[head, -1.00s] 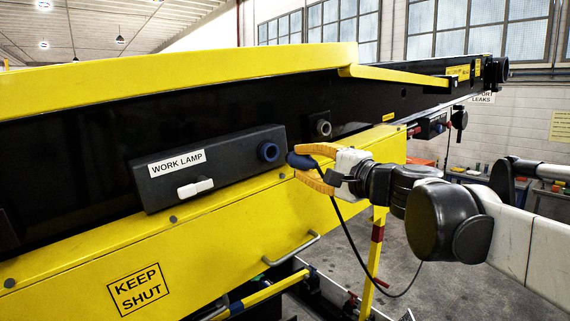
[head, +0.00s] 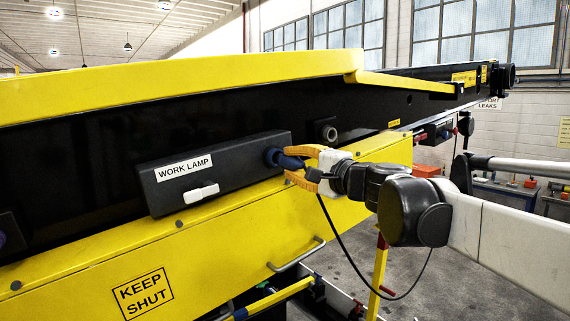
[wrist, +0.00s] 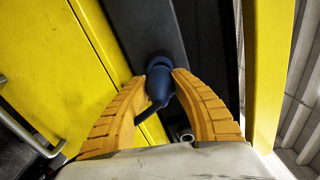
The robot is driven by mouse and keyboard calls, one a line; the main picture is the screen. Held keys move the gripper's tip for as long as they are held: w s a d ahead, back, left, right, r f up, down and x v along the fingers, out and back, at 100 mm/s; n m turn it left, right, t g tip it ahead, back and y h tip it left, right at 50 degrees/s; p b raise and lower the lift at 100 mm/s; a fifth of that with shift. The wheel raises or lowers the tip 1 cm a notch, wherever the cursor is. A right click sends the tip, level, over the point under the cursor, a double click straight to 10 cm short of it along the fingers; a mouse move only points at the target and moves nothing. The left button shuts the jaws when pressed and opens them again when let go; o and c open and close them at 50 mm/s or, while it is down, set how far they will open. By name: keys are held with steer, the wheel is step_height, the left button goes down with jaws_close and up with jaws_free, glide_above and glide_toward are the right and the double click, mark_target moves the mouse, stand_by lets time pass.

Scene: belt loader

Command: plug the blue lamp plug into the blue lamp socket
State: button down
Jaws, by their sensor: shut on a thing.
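The blue plug (head: 291,163) is held between the orange fingers of my gripper (head: 287,166), with a dark cable hanging down from it. The blue socket (head: 270,157) is at the right end of the black box marked WORK LAMP (head: 222,178). The plug's front end meets the socket, roughly in line with it. In the wrist view the plug (wrist: 159,90) overlaps the socket (wrist: 159,62) and hides most of its opening. How deep the plug sits cannot be told. My gripper is shut on the plug, just in front of the socket.
A white switch lever (head: 202,191) is on the box's front. A grey round fitting (head: 327,132) sticks out to the right, near my fingers. A yellow panel (head: 215,235) with a metal handle (head: 297,254) lies below. The cable hangs in free space.

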steer(key=shift+w+a, duration=0.2)
steer(key=shift+w, duration=0.1)
stand_by(0.4)
steer(key=shift+w+a, duration=0.15)
steer(key=shift+w, duration=0.1)
steer(key=shift+w+a, duration=0.4)
steer(key=shift+w, duration=0.2)
steer(key=c, duration=1.1)
jaws_free()
steer(key=shift+o, duration=0.2)
steer(key=v, duration=1.2)
